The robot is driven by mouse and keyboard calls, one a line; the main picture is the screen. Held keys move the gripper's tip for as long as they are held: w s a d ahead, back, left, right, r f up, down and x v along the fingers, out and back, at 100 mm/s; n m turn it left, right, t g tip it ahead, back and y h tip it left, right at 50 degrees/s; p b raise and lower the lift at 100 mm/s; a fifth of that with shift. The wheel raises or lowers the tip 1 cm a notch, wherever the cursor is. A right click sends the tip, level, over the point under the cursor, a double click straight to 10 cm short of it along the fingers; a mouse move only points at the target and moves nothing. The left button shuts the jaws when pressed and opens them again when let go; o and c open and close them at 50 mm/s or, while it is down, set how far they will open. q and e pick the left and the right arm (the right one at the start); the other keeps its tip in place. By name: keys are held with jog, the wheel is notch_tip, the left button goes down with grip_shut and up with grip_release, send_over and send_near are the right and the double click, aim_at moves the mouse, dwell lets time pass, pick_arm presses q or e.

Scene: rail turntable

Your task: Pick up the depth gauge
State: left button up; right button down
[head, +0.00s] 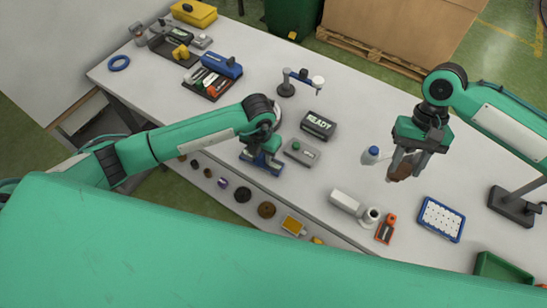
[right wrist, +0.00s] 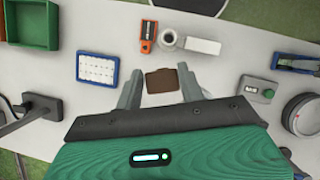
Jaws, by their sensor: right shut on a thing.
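My right gripper (head: 403,162) is at the right of the head view, above the table, shut on a brown, flat-sided piece (head: 402,170). In the right wrist view the brown piece (right wrist: 161,80) shows between the two grey fingers (right wrist: 160,92). A small orange tool with a dark face (head: 386,228) lies on the table near the front edge. It also shows in the right wrist view (right wrist: 149,34). I cannot tell for sure which thing is the depth gauge. My left gripper (head: 264,152) is low at the table by a blue device (head: 262,164); its fingers are mostly hidden.
A white box (head: 345,201) and white cylinder (head: 370,217) stand left of the orange tool; a blue-rimmed tray (head: 441,219) lies right of it. A grey button box (head: 301,152) and black READY display (head: 318,125) stand mid-table.

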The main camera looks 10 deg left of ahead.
aim_at(397, 179)
pick_arm(q)
grip_shut()
jog(key=shift+r, duration=0.15)
